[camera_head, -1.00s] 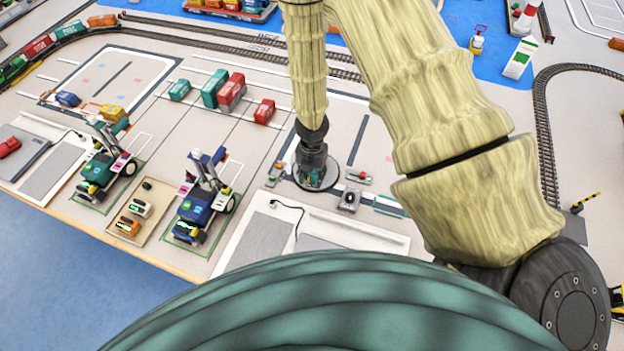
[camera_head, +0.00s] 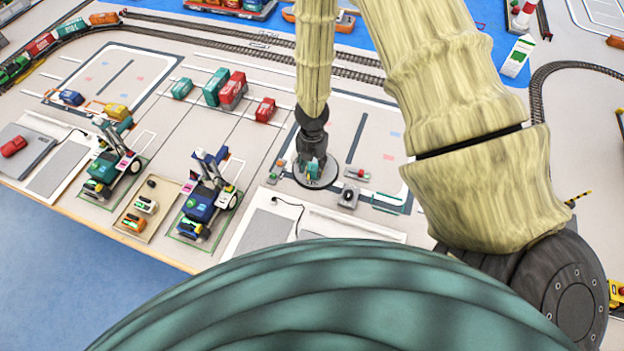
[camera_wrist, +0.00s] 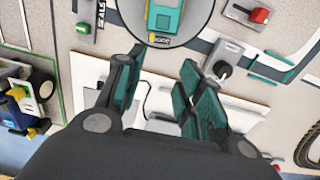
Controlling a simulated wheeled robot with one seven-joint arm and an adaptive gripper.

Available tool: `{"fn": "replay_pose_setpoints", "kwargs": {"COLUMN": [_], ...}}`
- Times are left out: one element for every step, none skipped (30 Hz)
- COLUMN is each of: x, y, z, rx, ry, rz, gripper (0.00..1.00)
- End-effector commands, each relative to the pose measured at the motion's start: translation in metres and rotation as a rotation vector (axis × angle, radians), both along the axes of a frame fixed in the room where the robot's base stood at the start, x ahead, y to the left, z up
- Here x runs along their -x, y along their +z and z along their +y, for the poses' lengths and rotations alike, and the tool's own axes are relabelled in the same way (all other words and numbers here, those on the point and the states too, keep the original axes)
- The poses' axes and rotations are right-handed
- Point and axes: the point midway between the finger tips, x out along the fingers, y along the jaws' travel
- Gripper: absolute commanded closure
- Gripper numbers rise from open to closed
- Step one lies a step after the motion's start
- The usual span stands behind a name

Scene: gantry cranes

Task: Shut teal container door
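A teal container (camera_wrist: 166,16) with a yellow mark stands on a round plate (camera_wrist: 200,30) at the top of the wrist view, partly cut off by the frame. Its door and how far it is open cannot be made out. My gripper (camera_wrist: 162,62) has its two teal-padded fingers apart with nothing between them. The fingers lie just below the container in that view, apart from it in the picture. In the head view my gripper (camera_head: 314,170) points down over the round plate (camera_head: 330,178) and largely hides the container.
A grey device with a black knob (camera_head: 348,196) and a small red-topped fixture (camera_head: 357,174) sit right of the plate. Two toy straddle carriers (camera_head: 205,200) stand to the left. Other teal (camera_head: 214,88) and red (camera_head: 233,92) containers stand behind, left.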

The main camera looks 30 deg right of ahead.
Motion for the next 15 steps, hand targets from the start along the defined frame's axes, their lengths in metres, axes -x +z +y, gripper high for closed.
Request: {"fn": "replay_pose_setpoints", "kwargs": {"x": [0.0,0.0,0.0,0.0,0.0,0.0,0.0,0.0,0.0,0.0,0.0,0.0,0.0,0.0,0.0], "y": [0.003,0.004,0.007,0.009,0.011,0.013,0.015,0.017,0.019,0.02,0.022,0.024,0.026,0.027,0.03], "z": [0.0,0.0,0.0,0.0,0.001,0.001,0.001,0.001,0.001,0.001,0.001,0.0,0.001,0.001,0.001], "rx": [-0.002,-0.004,-0.003,-0.003,-0.004,-0.004,-0.002,-0.002,-0.002,-0.001,-0.001,-0.001,-0.001,-0.001,-0.001], "ry": [-0.002,-0.003,-0.003,-0.001,-0.001,-0.001,0.001,0.002,0.002,0.002,0.001,0.0,0.0,0.0,0.001], "rz": [-0.001,-0.001,0.0,0.0,0.0,0.001,0.001,0.001,0.001,0.001,0.001,0.001,0.001,0.0,0.0], "gripper": [0.63,0.63,0.63,0.63,0.63,0.63,0.63,0.63,0.63,0.63,0.63,0.63,0.63,0.63,0.63]}}
